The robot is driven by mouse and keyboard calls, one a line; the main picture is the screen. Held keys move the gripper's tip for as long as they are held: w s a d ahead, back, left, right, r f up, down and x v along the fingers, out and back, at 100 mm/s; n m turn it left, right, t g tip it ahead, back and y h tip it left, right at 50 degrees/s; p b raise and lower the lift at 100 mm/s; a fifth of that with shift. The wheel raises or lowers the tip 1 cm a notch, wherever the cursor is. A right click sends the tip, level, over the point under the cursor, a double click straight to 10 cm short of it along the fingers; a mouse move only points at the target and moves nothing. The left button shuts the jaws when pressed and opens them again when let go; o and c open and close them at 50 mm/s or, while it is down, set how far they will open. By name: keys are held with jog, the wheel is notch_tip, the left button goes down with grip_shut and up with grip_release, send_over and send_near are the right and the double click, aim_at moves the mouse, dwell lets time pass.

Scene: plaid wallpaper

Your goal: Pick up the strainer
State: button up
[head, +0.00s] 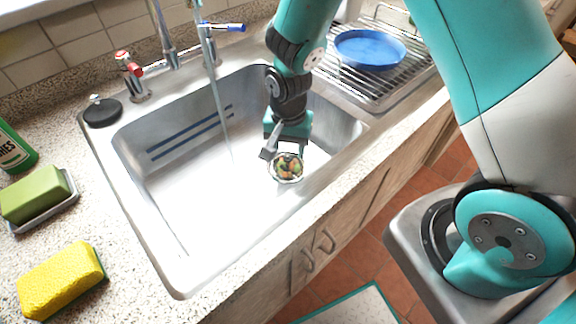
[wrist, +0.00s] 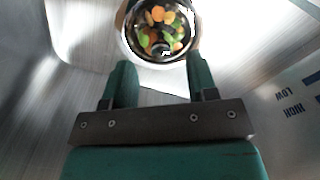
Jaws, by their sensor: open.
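The strainer (head: 299,175) is a small round metal basket at the bottom of the sink, holding orange and green food bits. It also shows at the top of the wrist view (wrist: 126,42), just beyond my fingertips. My gripper (head: 284,150) is down inside the sink, above and close to the strainer. In the wrist view my two green fingers (wrist: 160,75) are apart with nothing between them. The strainer's far edge is cut off by the top of the wrist view.
The steel sink (head: 180,268) has walls around my gripper. Water runs from the tap (head: 207,40) left of my arm. A black stopper (head: 102,112), green soap (head: 35,195) and yellow sponge (head: 60,282) lie on the left counter. A blue plate (head: 369,48) sits on the rack.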

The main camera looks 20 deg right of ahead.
aim_at(287, 156)
notch_tip(287, 156, down, 5)
jog(key=shift+r, duration=0.2)
jog(key=shift+c, duration=0.5)
grip_shut()
